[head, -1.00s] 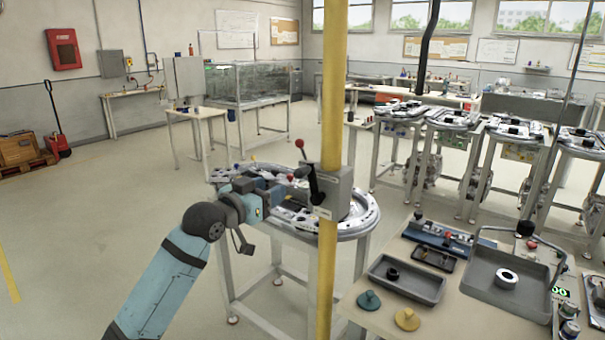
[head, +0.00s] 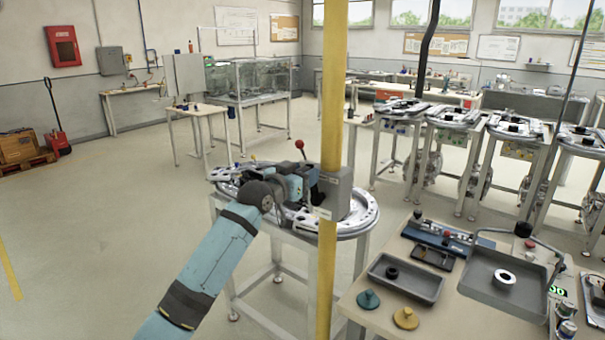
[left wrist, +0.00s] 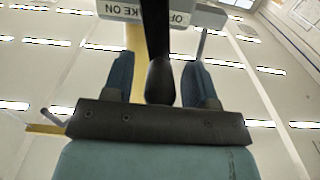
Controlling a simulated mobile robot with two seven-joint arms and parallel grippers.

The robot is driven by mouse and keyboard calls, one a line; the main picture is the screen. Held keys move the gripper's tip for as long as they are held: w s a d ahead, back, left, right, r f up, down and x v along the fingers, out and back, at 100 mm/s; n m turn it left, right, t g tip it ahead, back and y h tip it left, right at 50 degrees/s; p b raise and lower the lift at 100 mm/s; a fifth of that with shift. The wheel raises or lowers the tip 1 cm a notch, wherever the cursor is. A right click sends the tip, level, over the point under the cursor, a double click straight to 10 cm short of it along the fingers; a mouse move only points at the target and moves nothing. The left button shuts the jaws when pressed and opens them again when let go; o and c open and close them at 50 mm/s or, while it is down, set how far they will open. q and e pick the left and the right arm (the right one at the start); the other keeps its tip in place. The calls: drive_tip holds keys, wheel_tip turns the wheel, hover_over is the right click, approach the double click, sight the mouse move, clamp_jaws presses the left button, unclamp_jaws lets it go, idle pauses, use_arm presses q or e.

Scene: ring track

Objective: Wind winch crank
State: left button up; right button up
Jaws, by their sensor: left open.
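The winch is a grey box (head: 337,193) mounted on a yellow post (head: 333,90). A lever with a red knob (head: 299,144) stands up at its left side. My left gripper (head: 303,182) is at the left side of the box and covers most of the crank in the head view. In the left wrist view, the black crank handle (left wrist: 160,82) lies between the two blue fingers of my open left gripper (left wrist: 161,80), with a gap on each side. A label on the winch (left wrist: 120,11) reads partly "KE ON". My right gripper is not in view.
A round metal ring track (head: 357,220) on a stand lies below and behind the winch. At the lower right, a bench (head: 460,320) holds grey trays (head: 415,285) and a blue fixture (head: 440,238). The floor at left (head: 110,220) is clear.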

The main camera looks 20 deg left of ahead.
use_arm(q)
clamp_jaws()
drive_tip(key=shift+s+d+r+m+p, duration=0.2)
drive_tip(key=shift+d+m+p, duration=0.3)
drive_tip(key=shift+m, duration=0.3)
drive_tip(key=s+d+f+m+p, duration=0.3)
drive_tip(key=d+f+m, duration=0.5)
drive_tip(key=m, duration=1)
drive_tip(key=shift+s+d+p, duration=0.2)
drive_tip(key=shift+d+p, duration=0.35)
drive_tip(key=shift+p, duration=0.1)
drive_tip(key=shift+f, duration=0.1)
